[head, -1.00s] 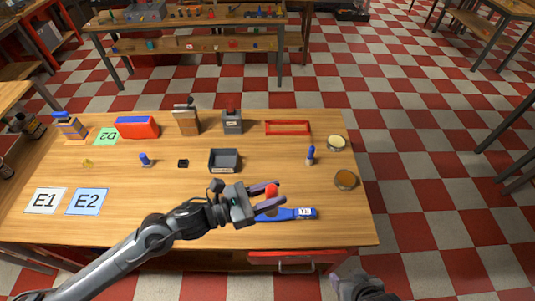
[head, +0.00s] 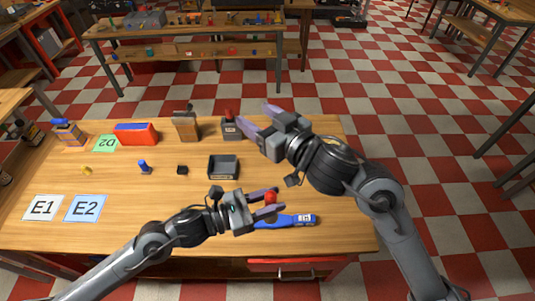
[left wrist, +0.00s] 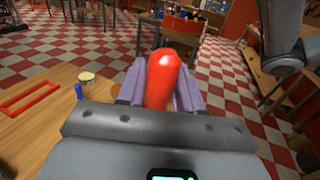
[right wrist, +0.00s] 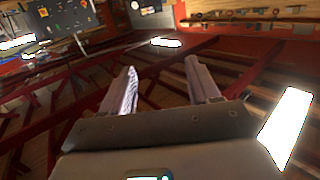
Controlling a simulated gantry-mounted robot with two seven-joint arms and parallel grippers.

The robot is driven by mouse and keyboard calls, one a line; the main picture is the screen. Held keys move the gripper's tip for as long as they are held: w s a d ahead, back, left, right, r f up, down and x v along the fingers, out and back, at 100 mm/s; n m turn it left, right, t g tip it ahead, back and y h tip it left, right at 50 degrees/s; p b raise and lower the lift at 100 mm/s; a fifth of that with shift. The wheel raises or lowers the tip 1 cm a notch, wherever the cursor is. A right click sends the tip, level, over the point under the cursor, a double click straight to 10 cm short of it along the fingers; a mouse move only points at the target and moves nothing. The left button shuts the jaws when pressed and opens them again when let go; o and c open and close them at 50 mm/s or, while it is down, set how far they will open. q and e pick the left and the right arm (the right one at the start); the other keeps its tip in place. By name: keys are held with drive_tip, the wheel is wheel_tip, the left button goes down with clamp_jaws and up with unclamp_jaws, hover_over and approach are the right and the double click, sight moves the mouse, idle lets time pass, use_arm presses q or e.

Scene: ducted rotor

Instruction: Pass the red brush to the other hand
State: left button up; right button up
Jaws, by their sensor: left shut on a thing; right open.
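The red brush (head: 270,197) is held between the fingers of my left gripper (head: 280,199), above the front of the workbench. Only its rounded red end shows clearly; the bristles are hidden. In the left wrist view the red brush (left wrist: 162,78) stands between the two purple-grey fingers, its end toward the camera. My right gripper (head: 254,114) is open and empty, above and behind the left one, its fingers pointing to the upper left. The right wrist view shows nothing between its fingers (right wrist: 160,72).
A blue labelled tool (head: 298,220) lies just right of the left gripper. A dark tray (head: 223,177) is behind it. A red-topped grey block (head: 231,130), a wooden block (head: 185,127) and a red-blue box (head: 136,134) stand along the back. Cards E1 (head: 43,208) and E2 (head: 86,208) lie left.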

drive_tip(key=s+a+r+n+g+y, duration=0.2)
drive_tip(key=a+r+n+g, duration=0.25)
drive_tip(key=a+r, duration=0.4)
drive_tip(key=s+a+f+n+g+h, duration=0.2)
drive_tip(key=s+a+f+g+h, duration=0.15)
drive_tip(key=s+g, duration=0.2)
drive_tip(key=m+g+h, duration=0.2)
drive_tip(key=m+h, duration=0.4)
drive_tip(key=h, duration=0.4)
hover_over(267, 197)
wheel_tip(267, 197, down, 5)
wheel_tip(267, 197, down, 12)
drive_tip(key=shift+r, duration=0.15)
drive_tip(key=shift+c, duration=0.2)
